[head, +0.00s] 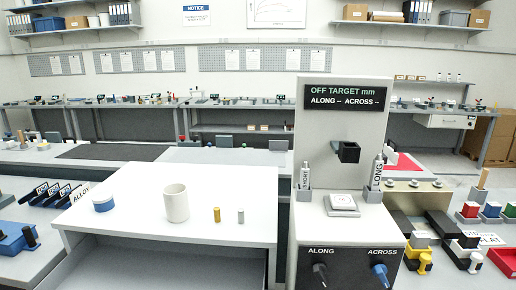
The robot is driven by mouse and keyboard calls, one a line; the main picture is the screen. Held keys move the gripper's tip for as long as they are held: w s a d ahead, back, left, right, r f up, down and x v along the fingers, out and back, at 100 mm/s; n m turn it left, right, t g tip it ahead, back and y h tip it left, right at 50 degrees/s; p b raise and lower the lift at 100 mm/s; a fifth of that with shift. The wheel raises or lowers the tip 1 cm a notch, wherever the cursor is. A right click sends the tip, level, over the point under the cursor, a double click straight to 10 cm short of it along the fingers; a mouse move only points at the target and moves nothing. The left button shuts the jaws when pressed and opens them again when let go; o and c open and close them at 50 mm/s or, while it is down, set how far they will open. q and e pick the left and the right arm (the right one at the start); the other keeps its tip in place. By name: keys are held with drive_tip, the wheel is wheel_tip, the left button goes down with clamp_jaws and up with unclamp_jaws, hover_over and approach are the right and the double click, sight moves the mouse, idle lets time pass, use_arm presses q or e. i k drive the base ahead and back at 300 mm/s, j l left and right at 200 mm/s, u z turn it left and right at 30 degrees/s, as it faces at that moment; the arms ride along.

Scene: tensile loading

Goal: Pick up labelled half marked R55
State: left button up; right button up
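No piece with a readable R55 mark shows in the head view. A short gold cylinder (217,214) and a short grey cylinder (241,217) stand upright and apart on the white table (130,213); no label is readable on either. Several black holders with small white labels (66,191) stand at the left beside the word ALLOY; their lettering is too small to read surely. Neither of my grippers is in view.
A white cup (176,203) and a blue-and-white round container (103,203) stand on the white table. The tall testing machine (335,130) rises right of it, with ALONG and ACROSS knobs. A blue tray (14,241) lies far left. Coloured blocks crowd the right bench.

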sight(47, 192)
drive_tip(key=u, duration=1.25)
drive_tip(key=i+j+z, duration=0.1)
drive_tip(key=z, duration=0.4)
drive_tip(key=i+j+z, duration=0.1)
drive_tip(key=j+z, duration=0.15)
drive_tip(key=z, duration=0.2)
drive_tip(key=j+z, duration=0.15)
drive_tip(key=z, duration=0.35)
drive_tip(key=j+z, duration=0.2)
drive_tip(key=j, duration=0.35)
drive_tip(key=j+z, duration=0.2)
drive_tip(key=j, duration=0.35)
drive_tip(key=j+z, duration=0.15)
drive_tip(key=j, duration=0.4)
drive_tip(key=k+j+z, duration=0.2)
drive_tip(key=j, duration=0.35)
drive_tip(key=j+z, duration=0.2)
drive_tip(key=j, duration=0.35)
